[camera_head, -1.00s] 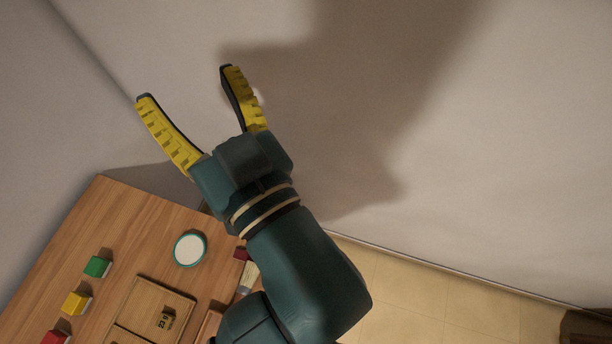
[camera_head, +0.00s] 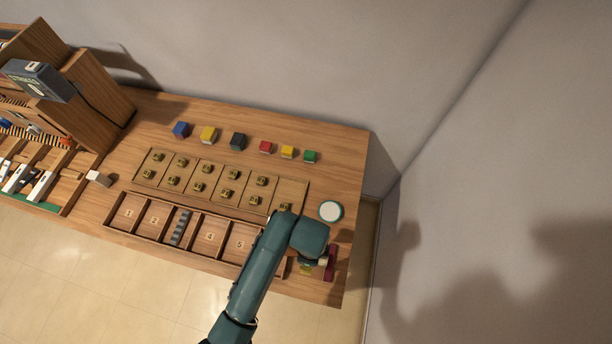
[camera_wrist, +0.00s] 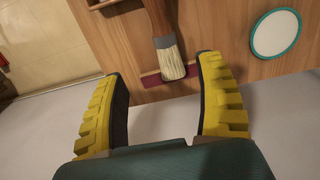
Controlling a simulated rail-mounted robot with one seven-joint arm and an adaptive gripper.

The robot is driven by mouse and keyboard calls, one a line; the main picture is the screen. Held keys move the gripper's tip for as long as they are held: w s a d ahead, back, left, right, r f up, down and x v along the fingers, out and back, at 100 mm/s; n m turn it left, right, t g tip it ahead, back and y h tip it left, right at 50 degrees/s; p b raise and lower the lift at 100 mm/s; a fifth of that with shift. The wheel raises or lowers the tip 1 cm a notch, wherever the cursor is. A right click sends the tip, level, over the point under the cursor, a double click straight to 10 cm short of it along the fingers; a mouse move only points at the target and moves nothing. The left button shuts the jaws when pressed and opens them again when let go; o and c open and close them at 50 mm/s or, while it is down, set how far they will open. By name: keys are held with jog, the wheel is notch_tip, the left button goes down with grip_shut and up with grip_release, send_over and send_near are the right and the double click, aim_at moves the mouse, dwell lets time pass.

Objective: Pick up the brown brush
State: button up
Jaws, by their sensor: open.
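The brown brush (camera_wrist: 161,22) shows at the top of the wrist view, with a brown handle and pale bristles (camera_wrist: 170,62) pointing down. Its bristle end lies over a dark red block or strip (camera_wrist: 150,80). My gripper (camera_wrist: 162,72) is open, with yellow ribbed fingers spread to the left and right in the picture. The bristle tip appears between or just beyond the fingertips, and nothing is clasped. In the head view, my gripper (camera_head: 306,268) is at the table's right front corner, mostly hidden under my arm. The brush is largely hidden there, and the dark red piece (camera_head: 330,262) shows beside it.
A white round disc with a teal rim (camera_head: 330,211) lies close by. A wooden numbered tray (camera_head: 118,233) and a board with small blocks (camera_head: 150,180) lie to the left. Several coloured blocks (camera_head: 265,147) line the back. A wall (camera_head: 450,200) stands right of the table (camera_head: 350,150).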

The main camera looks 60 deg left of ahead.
notch_tip(320, 180, down, 4)
jog(key=shift+w+r, duration=0.1)
jog(key=f, duration=0.2)
jog(key=f+b, duration=0.1)
jog(key=f, duration=0.1)
jog(key=shift+w+a+f, duration=0.1)
jog(key=shift+w+a, duration=0.1)
jog(key=shift+w, duration=0.2)
jog(key=shift+f, duration=0.4)
jog(key=shift+c, duration=0.3)
jog(key=c, duration=1.2)
grip_shut()
